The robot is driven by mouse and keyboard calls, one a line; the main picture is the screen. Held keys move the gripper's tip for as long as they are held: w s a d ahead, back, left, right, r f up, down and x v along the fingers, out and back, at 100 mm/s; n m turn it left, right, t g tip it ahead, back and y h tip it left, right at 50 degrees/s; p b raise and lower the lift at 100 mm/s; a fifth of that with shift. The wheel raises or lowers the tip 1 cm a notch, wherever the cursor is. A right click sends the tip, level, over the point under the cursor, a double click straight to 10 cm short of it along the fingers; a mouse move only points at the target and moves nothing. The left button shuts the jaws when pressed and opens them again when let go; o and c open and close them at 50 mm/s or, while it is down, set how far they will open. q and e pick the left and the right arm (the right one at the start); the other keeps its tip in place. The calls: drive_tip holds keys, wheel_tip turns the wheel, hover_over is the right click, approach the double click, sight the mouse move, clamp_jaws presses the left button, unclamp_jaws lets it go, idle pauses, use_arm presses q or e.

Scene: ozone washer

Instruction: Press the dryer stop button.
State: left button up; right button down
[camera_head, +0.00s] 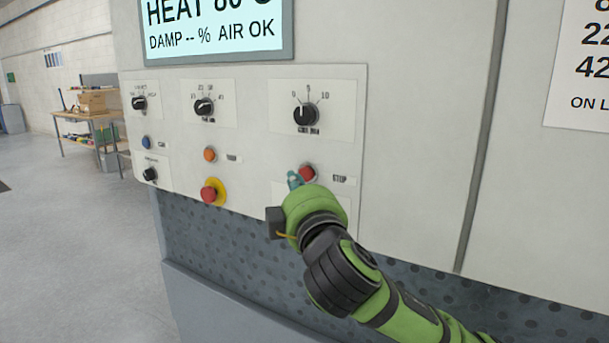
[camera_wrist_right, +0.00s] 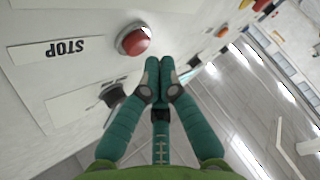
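The red stop button (camera_head: 307,172) sits on the panel beside a STOP label (camera_head: 344,181). In the right wrist view the round red button (camera_wrist_right: 134,41) shows in a metal ring, with its STOP label (camera_wrist_right: 62,49) upside down. My right gripper (camera_head: 294,180) is at the left of the button in the head view. In the wrist view its teal fingers (camera_wrist_right: 160,68) are closed together with nothing between them. The tips are close beside the button and do not cover its face; I cannot tell whether they touch the panel. My left gripper is not in view.
An orange button (camera_head: 209,154), a red emergency button on yellow (camera_head: 210,192), a blue button (camera_head: 146,142) and a black dial (camera_head: 306,114) share the panel. The display (camera_head: 213,28) is above. A workbench (camera_head: 92,122) stands far left; open floor lies left.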

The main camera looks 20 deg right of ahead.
drive_tip(key=shift+w+d, duration=0.1)
idle(0.6)
drive_tip(key=shift+w+d, duration=0.2)
drive_tip(key=shift+d, duration=0.05)
drive_tip(key=shift+w+d, duration=0.3)
drive_tip(key=shift+d, duration=0.1)
idle(0.8)
drive_tip(key=shift+a, duration=0.1)
drive_tip(key=shift+s+a+p, duration=0.3)
drive_tip(key=shift+s+a, duration=0.25)
drive_tip(key=shift+a, duration=0.05)
idle(0.3)
drive_tip(key=s+a, duration=0.1)
drive_tip(key=a, duration=0.1)
drive_tip(key=s+a+p, duration=0.1)
drive_tip(key=s+a, duration=0.1)
idle(0.4)
idle(0.5)
